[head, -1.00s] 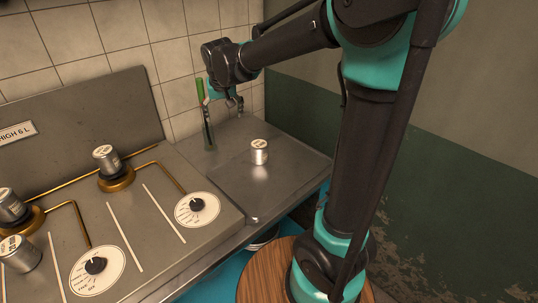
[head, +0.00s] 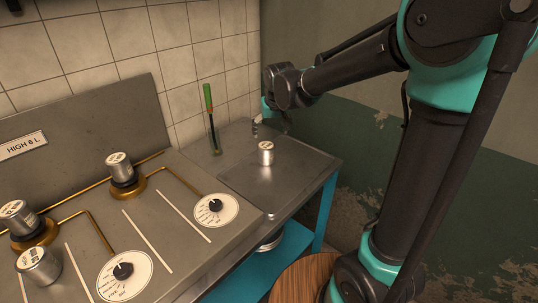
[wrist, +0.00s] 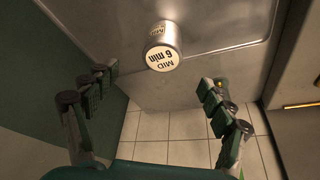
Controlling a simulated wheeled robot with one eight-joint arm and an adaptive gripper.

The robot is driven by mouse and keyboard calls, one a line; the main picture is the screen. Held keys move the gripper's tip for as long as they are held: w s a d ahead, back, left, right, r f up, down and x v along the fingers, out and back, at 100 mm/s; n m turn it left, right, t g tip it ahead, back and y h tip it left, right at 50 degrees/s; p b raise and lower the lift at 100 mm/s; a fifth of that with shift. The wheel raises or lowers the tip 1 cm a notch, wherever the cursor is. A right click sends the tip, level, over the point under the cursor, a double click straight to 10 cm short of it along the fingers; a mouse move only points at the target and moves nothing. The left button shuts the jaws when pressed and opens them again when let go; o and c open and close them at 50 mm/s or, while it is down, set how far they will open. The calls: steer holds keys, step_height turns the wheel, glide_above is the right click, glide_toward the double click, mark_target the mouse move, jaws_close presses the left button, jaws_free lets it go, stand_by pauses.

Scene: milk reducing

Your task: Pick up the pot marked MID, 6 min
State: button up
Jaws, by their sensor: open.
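The pot marked MID, 6 min (wrist: 163,47) is a small silver cylinder with a white labelled top. It stands upright on the bare metal side counter, and it also shows in the head view (head: 266,154). My gripper (wrist: 158,88) is open and empty, its two dark jointed fingers spread wide. In the wrist view the pot lies beyond the fingertips, between their lines, and nothing touches it. In the head view my gripper (head: 270,125) hangs just behind and above the pot, with its fingers partly hidden by the wrist.
A green-handled tool (head: 209,110) stands upright at the counter's back left. Several other silver pots, such as one (head: 120,168) on a brass burner, are on the stove (head: 165,200) at left. The counter around the pot is clear. A round wooden top (head: 310,280) is below.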

mark_target(267, 146)
steer(key=x, duration=1.2)
steer(key=shift+a+f, duration=0.35)
steer(key=c, duration=1.4)
steer(key=shift+r, duration=0.1)
steer(key=shift+c, duration=0.2)
